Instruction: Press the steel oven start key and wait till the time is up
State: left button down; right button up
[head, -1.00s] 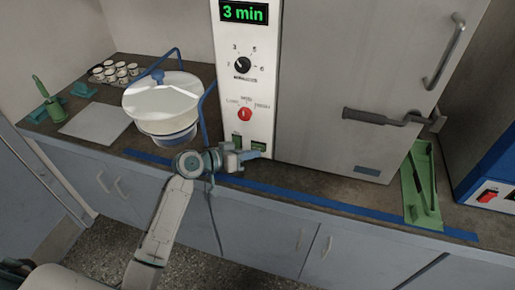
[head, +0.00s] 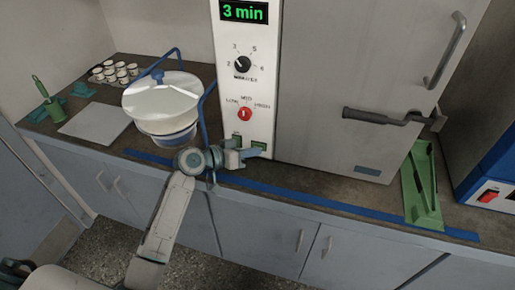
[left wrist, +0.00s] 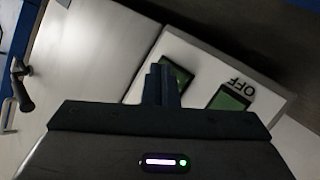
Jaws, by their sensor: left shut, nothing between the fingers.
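The steel oven (head: 340,80) stands at the back of the counter, its door closed. Its white control panel (head: 262,80) carries a display (head: 244,12) reading "3 min", a black dial and a red knob. Two green keys sit low on the panel. In the left wrist view one key (left wrist: 231,97) is marked OFF, and the other key (left wrist: 179,73) is partly hidden by my fingers. My left gripper (head: 259,150) is shut and empty, its tips at this right-hand key. I cannot tell whether they touch it. My right gripper is not in view.
A white-lidded pot (head: 162,100) with a blue frame stands left of the oven, near my left arm. A green stand (head: 422,190) and a blue machine (head: 490,170) are on the right. Blue tape (head: 330,203) runs along the counter's front edge.

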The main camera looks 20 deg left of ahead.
pick_arm(q)
jog(key=shift+s, duration=0.95)
jog(key=shift+s+a+p, duration=0.1)
jog(key=shift+s+p, duration=0.55)
jog(key=shift+s, duration=1.85)
